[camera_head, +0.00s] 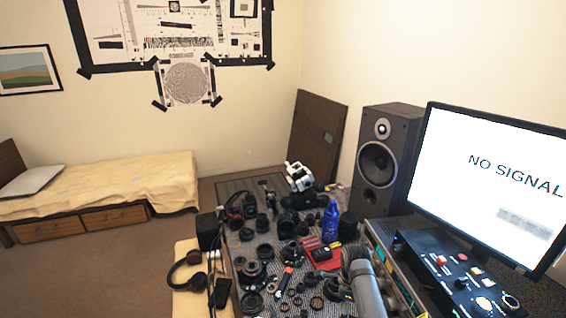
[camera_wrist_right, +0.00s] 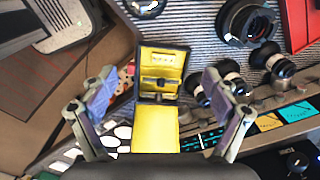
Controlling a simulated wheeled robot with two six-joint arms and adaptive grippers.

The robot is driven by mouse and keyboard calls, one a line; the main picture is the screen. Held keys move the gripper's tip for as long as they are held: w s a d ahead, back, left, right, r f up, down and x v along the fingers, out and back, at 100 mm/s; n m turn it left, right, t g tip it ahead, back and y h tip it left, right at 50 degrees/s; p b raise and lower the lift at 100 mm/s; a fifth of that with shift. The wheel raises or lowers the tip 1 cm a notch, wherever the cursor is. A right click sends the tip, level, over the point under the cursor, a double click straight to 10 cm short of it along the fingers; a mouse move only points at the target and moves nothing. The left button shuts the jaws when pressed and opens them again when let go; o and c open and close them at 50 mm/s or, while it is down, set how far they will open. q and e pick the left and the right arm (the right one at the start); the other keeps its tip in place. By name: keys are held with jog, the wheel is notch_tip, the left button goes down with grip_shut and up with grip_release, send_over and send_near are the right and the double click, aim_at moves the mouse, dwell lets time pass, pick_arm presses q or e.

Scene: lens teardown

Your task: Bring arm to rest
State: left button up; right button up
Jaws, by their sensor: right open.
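My right gripper (camera_wrist_right: 160,82) is open in the right wrist view, with its two fingers spread wide at left and right. An open case with a yellow lining (camera_wrist_right: 155,125) shows between and beyond the fingers. I see nothing held between the fingers. A grey cylindrical link, which looks like part of my arm, rises at the bottom of the head view over the right side of the table; no fingers of it can be made out there. My left gripper is not in view.
The table is crowded with lens parts (camera_head: 252,270), a blue bottle (camera_head: 330,220) and a red tray (camera_head: 310,243). A speaker (camera_head: 385,160), a monitor (camera_head: 490,185) and a control panel (camera_head: 460,275) stand at right. A bed (camera_head: 110,185) and open floor lie left.

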jog(key=s+d+f+n+t, duration=0.1)
jog(key=s+d+n, duration=0.2)
jog(key=s+n, duration=0.3)
jog(key=s+d+f+n+t, duration=0.1)
jog(key=s+d+n, duration=0.1)
jog(key=s+n, duration=0.4)
jog(key=s+r+n+t+h, duration=0.1)
jog(key=s+r+n, duration=0.6)
jog(key=s+n, duration=0.4)
jog(key=s+d+f+g+b, duration=0.1)
jog(key=s+d+f, duration=0.1)
jog(key=f, duration=1.2)
jog(key=s+d+f+b, duration=0.1)
jog(key=s+f, duration=0.1)
jog(key=f, duration=1.2)
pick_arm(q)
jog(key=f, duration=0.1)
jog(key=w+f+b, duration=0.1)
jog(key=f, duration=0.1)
pick_arm(e)
jog(key=s+d+f+g, duration=0.1)
jog(key=s+f, duration=1.6)
jog(key=s, duration=0.1)
jog(key=shift+d+f+m, duration=0.2)
jog(key=shift+f+m, duration=0.15)
jog(key=shift+m, duration=0.05)
jog(key=shift+s, duration=0.1)
